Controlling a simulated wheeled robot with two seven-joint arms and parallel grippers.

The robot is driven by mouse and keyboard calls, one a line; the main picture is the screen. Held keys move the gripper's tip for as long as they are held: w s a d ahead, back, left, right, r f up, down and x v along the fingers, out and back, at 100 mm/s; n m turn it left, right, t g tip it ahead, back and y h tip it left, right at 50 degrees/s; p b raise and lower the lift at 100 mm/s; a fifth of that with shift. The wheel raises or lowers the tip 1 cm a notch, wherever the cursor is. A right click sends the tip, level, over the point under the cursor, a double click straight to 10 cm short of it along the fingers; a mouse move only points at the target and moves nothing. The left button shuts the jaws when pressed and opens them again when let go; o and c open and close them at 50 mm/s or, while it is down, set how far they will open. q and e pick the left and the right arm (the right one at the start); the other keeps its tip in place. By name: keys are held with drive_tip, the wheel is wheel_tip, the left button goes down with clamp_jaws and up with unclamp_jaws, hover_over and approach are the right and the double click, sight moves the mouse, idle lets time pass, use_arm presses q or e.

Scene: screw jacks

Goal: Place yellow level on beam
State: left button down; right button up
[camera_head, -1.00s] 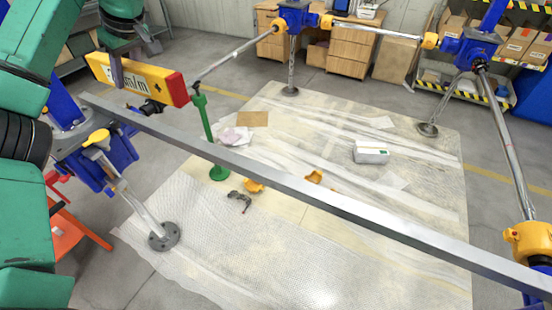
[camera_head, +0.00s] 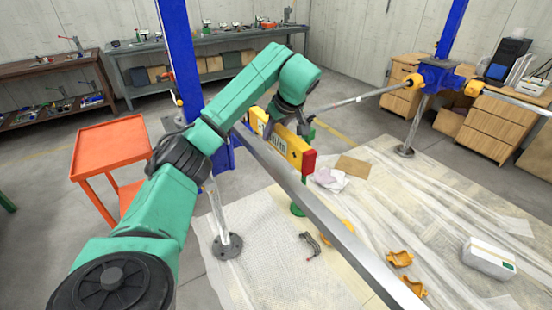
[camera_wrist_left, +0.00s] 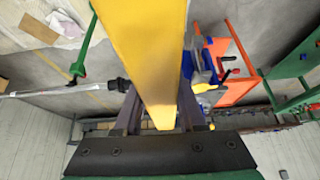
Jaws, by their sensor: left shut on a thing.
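In the left wrist view the level (camera_wrist_left: 148,45) runs between the two dark fingers (camera_wrist_left: 160,115) and hides what lies beneath. My right gripper is not in view.
An orange cart (camera_head: 110,150) stands left of the blue jack post (camera_head: 182,55). Orange clamps (camera_head: 400,258) and a white box (camera_head: 489,259) lie on the covered floor. Wooden drawers (camera_head: 478,125) stand at the back right.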

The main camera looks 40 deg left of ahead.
sight(273, 161)
use_arm(q)
drive_tip(key=f, duration=0.3)
drive_tip(key=s+f+p, duration=0.1)
drive_tip(key=f, duration=0.1)
drive_tip(key=shift+f, duration=0.1)
drive_tip(key=shift+w+f, duration=0.1)
drive_tip(key=shift+f, duration=0.3)
drive_tip(key=shift+w+f, duration=0.15)
drive_tip(key=shift+w, duration=0.05)
drive_tip(key=c, duration=0.5)
unclamp_jaws()
drive_tip(key=shift+s+d, duration=0.1)
drive_tip(key=shift+s, duration=0.05)
